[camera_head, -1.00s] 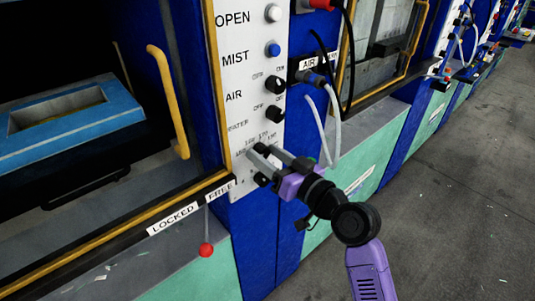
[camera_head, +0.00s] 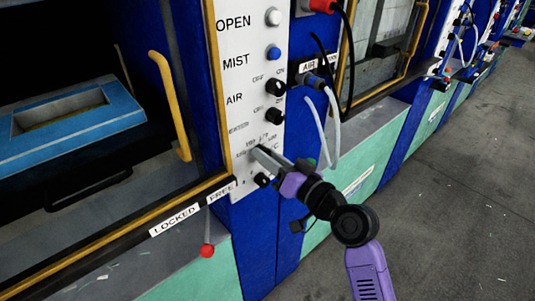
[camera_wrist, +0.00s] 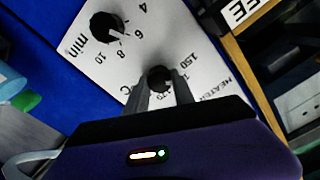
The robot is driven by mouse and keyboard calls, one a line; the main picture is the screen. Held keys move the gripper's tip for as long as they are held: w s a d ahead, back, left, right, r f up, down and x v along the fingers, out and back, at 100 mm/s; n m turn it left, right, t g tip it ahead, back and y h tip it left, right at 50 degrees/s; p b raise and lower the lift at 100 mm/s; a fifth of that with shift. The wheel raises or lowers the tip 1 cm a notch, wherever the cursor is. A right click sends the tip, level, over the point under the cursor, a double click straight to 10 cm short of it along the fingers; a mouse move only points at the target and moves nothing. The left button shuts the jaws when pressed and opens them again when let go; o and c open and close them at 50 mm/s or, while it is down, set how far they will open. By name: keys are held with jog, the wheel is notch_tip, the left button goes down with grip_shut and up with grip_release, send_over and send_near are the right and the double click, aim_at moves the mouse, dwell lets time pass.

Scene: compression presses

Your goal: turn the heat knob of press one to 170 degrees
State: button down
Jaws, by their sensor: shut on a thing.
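The heater knob (camera_wrist: 160,77) is a small black knob on the white control panel (camera_wrist: 85,50) of the nearest press. In the wrist view its scale shows 150 and 170, with "HEATER" printed beside it. My gripper (camera_wrist: 162,92) has one grey finger on each side of the knob and is shut on it. The knob's pointer is too hidden to read its exact setting. In the head view my gripper (camera_head: 259,153) reaches the lower part of the panel, and its fingers largely cover the knob.
A timer knob (camera_wrist: 104,27) marked "min" sits close by on the panel. Air and mist controls (camera_head: 274,88) are above. A yellow handle (camera_head: 170,105) and a red-ball lever (camera_head: 207,250) are at left. Hoses (camera_head: 330,115) hang to the right. Open floor (camera_head: 450,210) lies at right.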

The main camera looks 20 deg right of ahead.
jog(key=shift+d+f+m+p, duration=0.1)
jog(key=shift+m+p, duration=3.65)
jog(key=shift+m, duration=3.65)
jog(key=c, duration=1.1)
grip_release()
jog(key=shift+o, duration=0.2)
